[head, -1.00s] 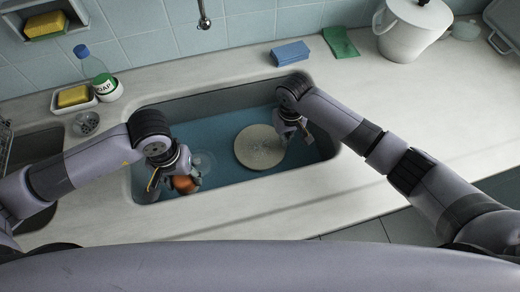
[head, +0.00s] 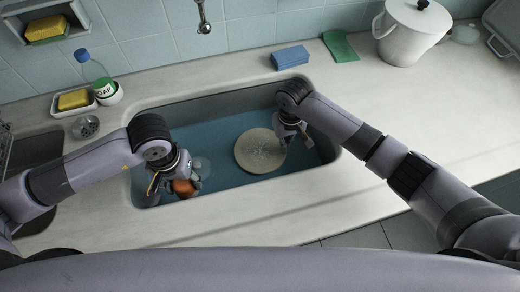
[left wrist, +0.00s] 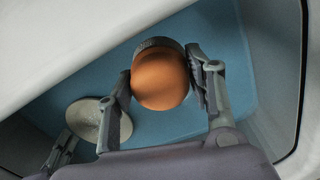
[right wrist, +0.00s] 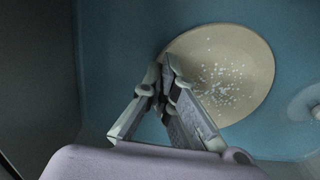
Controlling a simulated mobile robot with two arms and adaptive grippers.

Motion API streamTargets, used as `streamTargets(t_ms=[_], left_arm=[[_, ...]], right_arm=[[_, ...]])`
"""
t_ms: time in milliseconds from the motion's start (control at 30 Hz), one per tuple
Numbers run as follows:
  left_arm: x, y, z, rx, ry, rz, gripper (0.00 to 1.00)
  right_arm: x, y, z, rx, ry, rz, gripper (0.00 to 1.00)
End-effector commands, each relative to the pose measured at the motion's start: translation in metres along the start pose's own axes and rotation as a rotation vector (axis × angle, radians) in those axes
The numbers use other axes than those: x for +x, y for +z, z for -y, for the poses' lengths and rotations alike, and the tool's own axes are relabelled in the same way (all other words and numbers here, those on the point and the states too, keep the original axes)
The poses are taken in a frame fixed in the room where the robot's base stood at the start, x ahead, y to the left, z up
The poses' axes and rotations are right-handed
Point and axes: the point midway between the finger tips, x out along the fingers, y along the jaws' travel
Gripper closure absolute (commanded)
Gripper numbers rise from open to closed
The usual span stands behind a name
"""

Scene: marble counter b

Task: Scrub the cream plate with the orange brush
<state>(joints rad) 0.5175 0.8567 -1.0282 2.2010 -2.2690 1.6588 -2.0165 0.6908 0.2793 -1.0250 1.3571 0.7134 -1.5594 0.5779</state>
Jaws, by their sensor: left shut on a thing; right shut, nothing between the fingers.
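The cream plate (head: 259,151) lies on the blue floor of the sink, right of its middle. White specks cover its centre in the right wrist view (right wrist: 245,75). My left gripper (left wrist: 163,85) is shut on the orange brush (left wrist: 160,82), a rounded orange body with a dark band; it shows low in the left part of the sink in the head view (head: 184,188), apart from the plate.
The sink walls (head: 235,100) enclose both grippers. A blue sponge (head: 290,57) and green cloth (head: 340,46) lie behind the sink; a soap bottle (head: 108,92) stands at left.

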Motion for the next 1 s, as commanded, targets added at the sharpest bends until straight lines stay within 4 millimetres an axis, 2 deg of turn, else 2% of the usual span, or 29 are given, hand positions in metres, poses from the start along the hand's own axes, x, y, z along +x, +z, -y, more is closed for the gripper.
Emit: streamTargets(t_ms=[400, 1000], left_arm=[[0.000, 0.000, 0.000, 0.000, 0.000, 0.000, 0.74], [0.006, 0.000, 0.000, 0.000, 0.000, 0.000, 0.74]], right_arm=[[0.001, 0.000, 0.000, 0.000, 0.000, 0.000, 1.00], [0.012, 0.000, 0.000, 0.000, -0.001, 0.001, 1.00]])
